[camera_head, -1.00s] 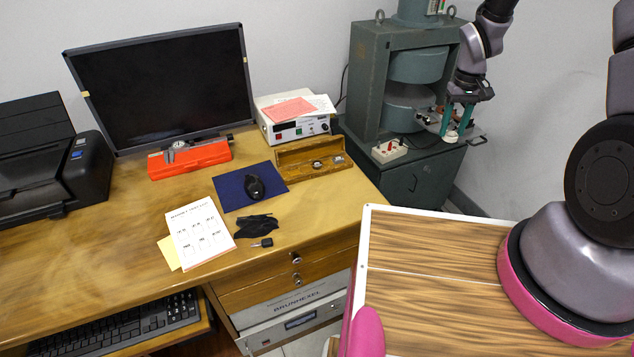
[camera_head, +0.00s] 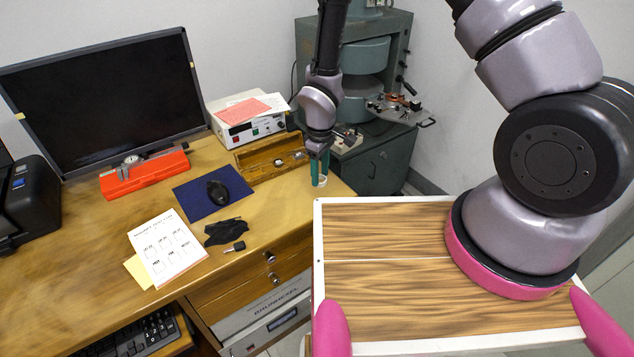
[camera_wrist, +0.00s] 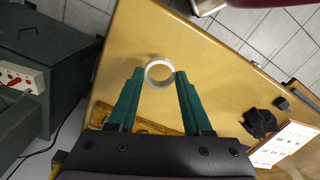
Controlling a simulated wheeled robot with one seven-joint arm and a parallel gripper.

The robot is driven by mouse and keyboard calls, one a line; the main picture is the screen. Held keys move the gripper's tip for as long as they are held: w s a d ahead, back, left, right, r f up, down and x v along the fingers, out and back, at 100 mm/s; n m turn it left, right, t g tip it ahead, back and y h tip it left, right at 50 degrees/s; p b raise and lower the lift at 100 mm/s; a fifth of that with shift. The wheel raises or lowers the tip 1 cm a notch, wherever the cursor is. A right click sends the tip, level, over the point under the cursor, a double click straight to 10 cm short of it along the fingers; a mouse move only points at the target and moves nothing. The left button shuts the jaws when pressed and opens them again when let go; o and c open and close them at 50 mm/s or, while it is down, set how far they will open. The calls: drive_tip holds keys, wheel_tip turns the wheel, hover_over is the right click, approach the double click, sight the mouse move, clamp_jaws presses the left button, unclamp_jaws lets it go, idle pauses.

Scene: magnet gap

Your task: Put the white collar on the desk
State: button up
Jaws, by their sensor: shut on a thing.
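My gripper (camera_head: 319,179) points down over the right back corner of the wooden desk (camera_head: 90,235), its green fingers shut on the white collar (camera_head: 322,182). In the wrist view the collar (camera_wrist: 159,84) is a small white ring between the two fingertips (camera_wrist: 159,74), with the desk top (camera_wrist: 215,75) under it, near the desk's edge. I cannot tell whether the collar touches the desk.
An open wooden box (camera_head: 247,160) lies just left of my gripper. The green magnet stand (camera_head: 310,60) stands behind.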

drive_tip(key=shift+d+f, duration=0.1)
drive_tip(key=shift+f, duration=1.9)
drive_tip(key=shift+f, duration=0.15)
drive_tip(key=o, duration=1.3)
drive_tip(key=shift+c, duration=0.2)
wheel_tip(320, 180, up, 12)
drive_tip(key=shift+r, duration=0.25)
